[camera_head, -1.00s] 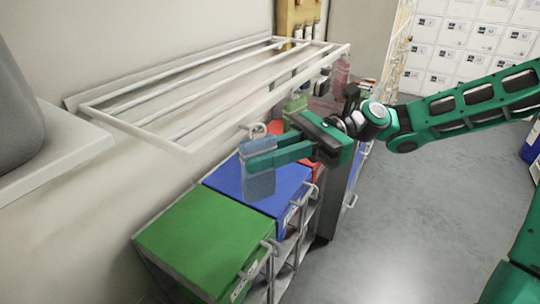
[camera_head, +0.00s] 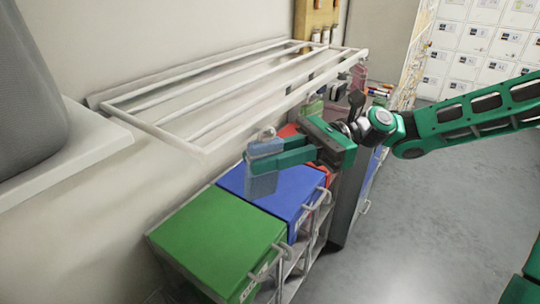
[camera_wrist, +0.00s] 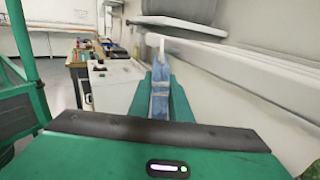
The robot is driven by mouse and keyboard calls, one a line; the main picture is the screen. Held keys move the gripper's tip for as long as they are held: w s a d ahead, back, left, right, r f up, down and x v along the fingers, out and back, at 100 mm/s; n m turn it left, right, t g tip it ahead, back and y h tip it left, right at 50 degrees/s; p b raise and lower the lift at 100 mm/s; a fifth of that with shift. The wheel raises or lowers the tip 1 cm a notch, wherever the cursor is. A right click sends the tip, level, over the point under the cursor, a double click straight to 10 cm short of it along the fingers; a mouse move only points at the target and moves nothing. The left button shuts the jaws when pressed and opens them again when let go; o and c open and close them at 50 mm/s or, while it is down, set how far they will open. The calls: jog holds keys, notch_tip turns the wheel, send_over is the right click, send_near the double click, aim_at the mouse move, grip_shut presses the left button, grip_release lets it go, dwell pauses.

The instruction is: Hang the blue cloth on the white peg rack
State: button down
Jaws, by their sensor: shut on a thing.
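The blue cloth (camera_head: 263,186) hangs from my gripper (camera_head: 256,159), with a pale loop or hook at its top. My gripper is shut on it, and the green fingers hide its middle. In the wrist view the cloth (camera_wrist: 160,103) stands between the two fingers (camera_wrist: 160,82), its pale top sticking up. The white rack (camera_head: 180,133) is a frame of several bars on the wall at the left. The cloth hangs to the right of and apart from the rack's near front corner. No single peg can be made out.
Below the rack stand a green bin (camera_head: 215,240) and a blue bin (camera_head: 295,188) on a shelf unit, with red beyond. A white ledge with a grey object (camera_head: 30,110) is at the left. Open floor (camera_head: 420,230) lies to the right.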

jog(key=shift+w+a, duration=0.15)
jog(key=shift+w, duration=0.1)
jog(key=c, duration=1.6)
grip_release()
jog(key=shift+a+f, duration=0.15)
jog(key=shift+o, duration=0.2)
jog(key=shift+s, duration=0.1)
